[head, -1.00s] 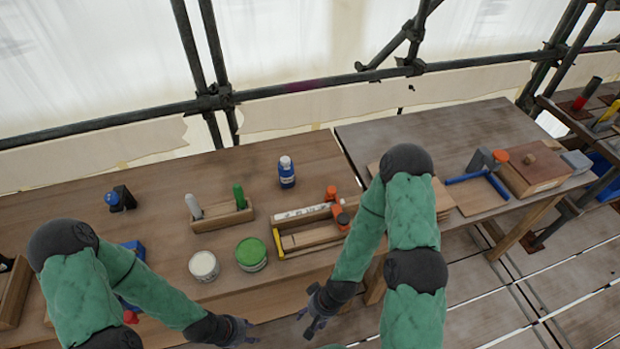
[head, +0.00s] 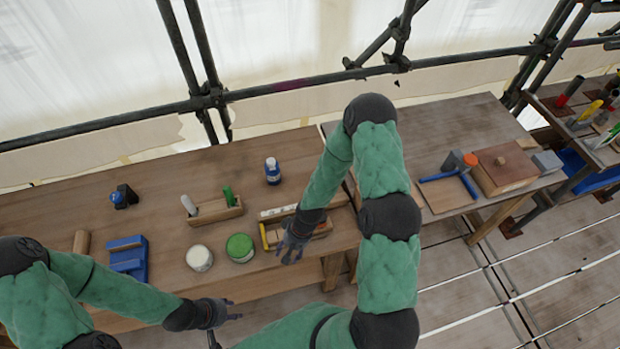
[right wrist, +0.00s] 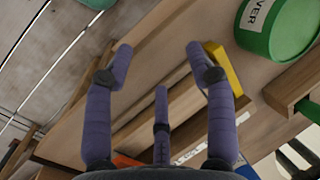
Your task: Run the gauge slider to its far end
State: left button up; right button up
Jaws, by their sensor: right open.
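The gauge is a low wooden fixture with a yellow end piece (head: 264,237) on its left and a white marked strip (head: 278,211) along its back. It lies near the bench's front edge. My right gripper (head: 290,253) is open and empty at the gauge's front side. In the right wrist view its spread fingers (right wrist: 160,68) are over the wooden rails, with the yellow piece (right wrist: 224,70) beside one finger. My left gripper (head: 232,311) looks open and empty before the bench.
A white tin (head: 199,258) and a green-lidded tin (head: 240,248) stand just left of the gauge.

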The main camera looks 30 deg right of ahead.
jog(key=w+d+r+m+h, duration=0.2)
jog(key=w+d+r+h, duration=0.2)
jog(key=w+d+r, duration=1.15)
pick_arm(q)
jog(key=shift+r+p, duration=0.3)
jog(key=shift+r, duration=0.35)
pick_arm(e)
jog(key=f, duration=0.4)
jog(key=d+f, duration=0.1)
jog(key=f, duration=0.3)
jog(key=d+f, duration=0.1)
jog(key=f, duration=0.3)
jog(key=shift+w, duration=0.2)
